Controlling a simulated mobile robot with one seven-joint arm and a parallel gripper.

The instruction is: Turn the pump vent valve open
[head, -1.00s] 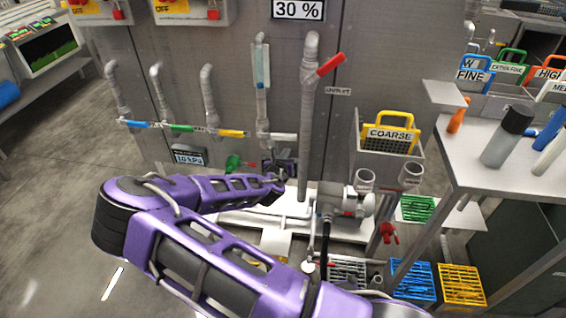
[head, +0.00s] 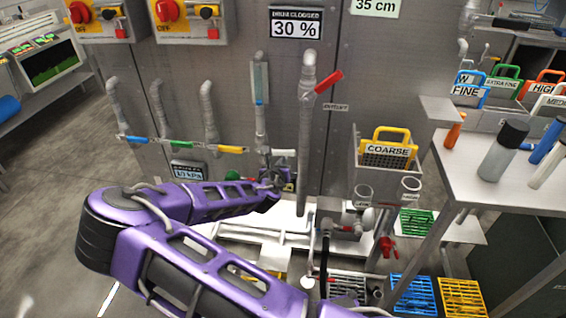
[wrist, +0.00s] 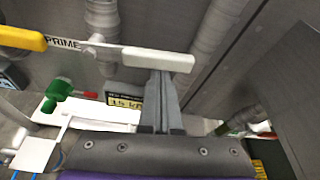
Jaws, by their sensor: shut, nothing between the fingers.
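A white lever handle (wrist: 158,60), on the pipe right of the yellow lever, is level in the wrist view; it also shows in the head view (head: 284,152). It may be the vent valve; I read no vent label. My gripper (wrist: 161,78) is shut and empty. Its fingertips are at the lower edge of the white handle in the wrist view; I cannot tell whether they touch. In the head view my gripper (head: 274,172) is just below that handle, partly hidden by my arm. A PRIME label (wrist: 62,43) is beside the yellow lever (wrist: 20,38).
Blue (head: 134,139), green (head: 182,146) and yellow levers are on the pipes to the left. A red lever (head: 328,81) is on the tall pipe to the right. A gauge display (head: 187,171) and a green part (wrist: 58,92) are below. A coarse basket (head: 388,150) hangs at right.

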